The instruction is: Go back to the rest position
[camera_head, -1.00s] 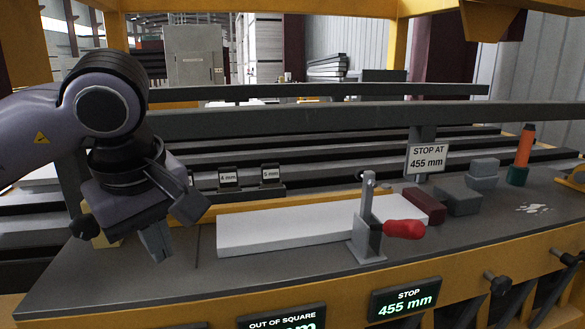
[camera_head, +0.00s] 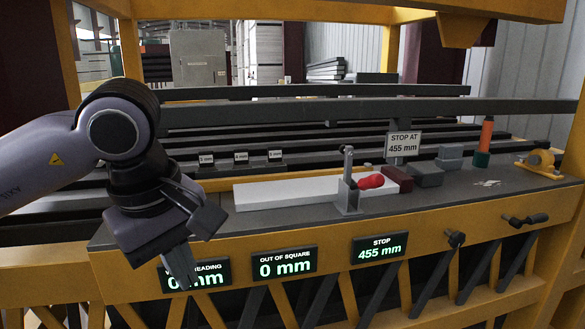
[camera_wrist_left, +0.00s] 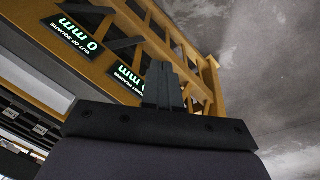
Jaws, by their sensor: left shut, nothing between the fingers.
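My left gripper (camera_head: 182,268) hangs in front of the bench's front edge at the left of the head view, shut and empty. It partly covers the leftmost display, which reads 0 mm. In the left wrist view its shut fingers (camera_wrist_left: 163,85) point toward the yellow bench front. My right gripper is not in view. The white board (camera_head: 285,191) lies on the grey bench top, with the clamp (camera_head: 347,190) and its red handle (camera_head: 371,181) at its front right part. The left gripper is apart from both.
The yellow bench frame (camera_head: 440,232) carries displays: out of square 0 mm (camera_head: 283,263) and stop 455 mm (camera_head: 380,248). Dark red (camera_head: 398,179) and grey blocks (camera_head: 425,175) and an orange-and-green tool (camera_head: 484,142) stand on the right. A stop sign (camera_head: 403,146) stands behind.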

